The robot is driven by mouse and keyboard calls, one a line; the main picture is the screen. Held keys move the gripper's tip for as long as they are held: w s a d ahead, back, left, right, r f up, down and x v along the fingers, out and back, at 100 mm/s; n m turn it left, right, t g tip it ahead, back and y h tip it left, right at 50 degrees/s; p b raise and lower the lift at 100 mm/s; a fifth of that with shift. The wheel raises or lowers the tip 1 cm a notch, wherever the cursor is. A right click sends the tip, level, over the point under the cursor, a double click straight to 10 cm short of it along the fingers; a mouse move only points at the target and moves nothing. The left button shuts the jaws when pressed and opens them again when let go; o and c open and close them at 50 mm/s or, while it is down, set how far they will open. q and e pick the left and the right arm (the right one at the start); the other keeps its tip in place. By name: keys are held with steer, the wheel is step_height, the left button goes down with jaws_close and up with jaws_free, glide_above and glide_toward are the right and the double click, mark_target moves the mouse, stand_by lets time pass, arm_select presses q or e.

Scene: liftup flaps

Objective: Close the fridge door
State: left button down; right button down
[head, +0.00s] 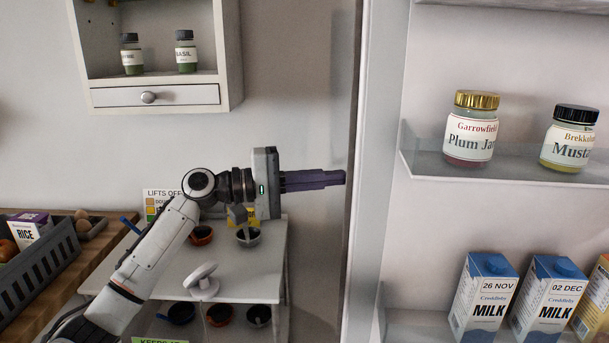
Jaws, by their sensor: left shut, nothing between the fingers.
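The fridge door (376,170) stands open on the right, its inner side facing me. Its shelves carry a plum jam jar (470,130), a mustard jar (568,139) and several milk cartons (484,297). My left gripper (342,177) is shut and empty, pointing right, with its fingertips close to the door's left edge. I cannot tell whether the fingertips touch the door. My right gripper is not in view.
A white shelf unit (247,286) with small bowls stands behind my left arm. A wooden counter (88,262) with a grey crate (45,277) is at left. A wall cabinet (234,55) with a drawer (190,95) and spice jars hangs above.

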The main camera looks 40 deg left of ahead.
arm_select(q)
steer(key=shift+s+d+p, duration=0.45)
steer(key=shift+s+d, duration=0.8)
steer(key=shift+s, duration=0.15)
steer(key=shift+d, duration=0.1)
